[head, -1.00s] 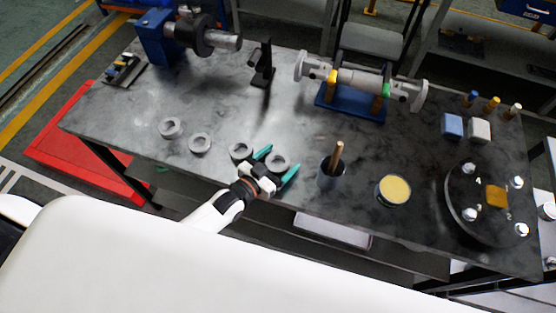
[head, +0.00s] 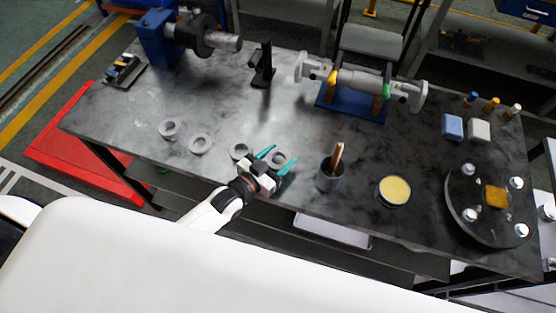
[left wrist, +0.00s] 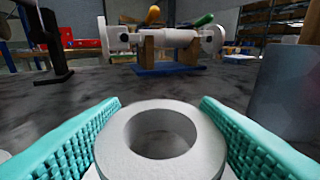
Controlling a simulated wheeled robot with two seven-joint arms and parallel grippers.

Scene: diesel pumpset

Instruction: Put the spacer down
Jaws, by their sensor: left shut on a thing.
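A grey ring-shaped spacer (head: 278,159) sits between the teal fingers of my left gripper (head: 280,156), near the front edge of the dark table. In the left wrist view the spacer (left wrist: 160,170) lies flat, hole upward, with a finger on each side, so my left gripper (left wrist: 160,115) is shut on it. I cannot tell whether its underside touches the table. Three similar grey rings stand in a row to its left: the nearest ring (head: 240,150), the middle ring (head: 200,144) and the far-left ring (head: 170,129). My right gripper is not in view.
A grey cup (head: 329,178) with a brown rod stands close right of the gripper. Farther right are a yellow-topped round tin (head: 394,191) and a dark disc (head: 478,218) with bolts. A shaft on a blue stand (head: 352,106) is behind. The table centre is clear.

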